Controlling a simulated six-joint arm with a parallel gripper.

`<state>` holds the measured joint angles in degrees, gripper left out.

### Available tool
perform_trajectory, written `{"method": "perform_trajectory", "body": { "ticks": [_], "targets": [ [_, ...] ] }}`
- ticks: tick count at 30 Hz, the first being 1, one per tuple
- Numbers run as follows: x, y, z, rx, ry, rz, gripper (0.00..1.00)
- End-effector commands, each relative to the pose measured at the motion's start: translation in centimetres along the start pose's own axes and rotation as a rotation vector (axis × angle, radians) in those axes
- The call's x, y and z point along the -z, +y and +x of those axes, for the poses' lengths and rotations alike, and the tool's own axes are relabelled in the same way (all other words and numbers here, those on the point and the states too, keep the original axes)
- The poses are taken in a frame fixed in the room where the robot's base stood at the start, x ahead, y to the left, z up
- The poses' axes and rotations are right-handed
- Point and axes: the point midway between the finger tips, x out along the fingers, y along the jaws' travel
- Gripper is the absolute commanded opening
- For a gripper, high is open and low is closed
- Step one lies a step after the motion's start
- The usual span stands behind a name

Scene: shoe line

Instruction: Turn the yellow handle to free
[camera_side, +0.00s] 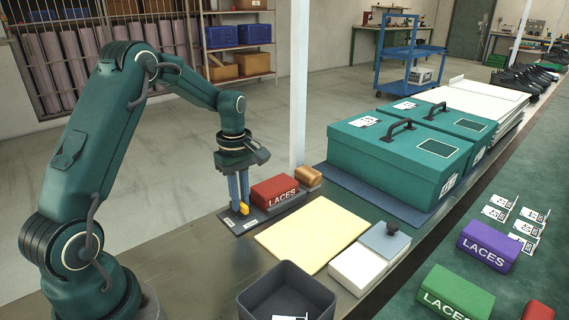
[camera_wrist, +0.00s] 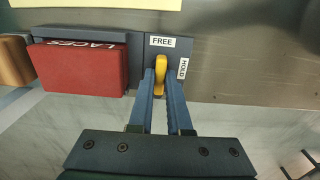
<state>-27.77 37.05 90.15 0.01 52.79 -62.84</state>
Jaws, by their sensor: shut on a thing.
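The yellow handle (camera_wrist: 160,76) sits on a dark plate (camera_wrist: 208,54) that carries a FREE label (camera_wrist: 162,41) and a HOLD label (camera_wrist: 182,69). In the wrist view the handle lies lengthwise toward the FREE label, with HOLD off to its right. My gripper (camera_wrist: 161,80) is shut on the handle, one blue finger on each side. In the side view my gripper (camera_side: 240,203) points down at the plate, and the yellow handle (camera_side: 244,209) shows beside the fingertips.
A red LACES box (camera_side: 278,191) stands right beside the plate, with an orange-brown block (camera_side: 308,177) behind it. Large green cases (camera_side: 400,155) stand to the right.

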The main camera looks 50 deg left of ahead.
Motion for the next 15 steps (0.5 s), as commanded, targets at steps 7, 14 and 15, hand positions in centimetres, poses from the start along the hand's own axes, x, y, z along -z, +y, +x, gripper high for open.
{"method": "perform_trajectory", "body": {
  "ticks": [7,14,15],
  "targets": [
    [0.05,0.02,-0.15,-0.002,0.001,-0.008,0.00],
    [0.05,0.02,-0.13,-0.002,0.001,-0.007,0.46],
    [0.04,0.01,-0.12,-0.002,0.001,-0.007,0.46]
  ]
}}
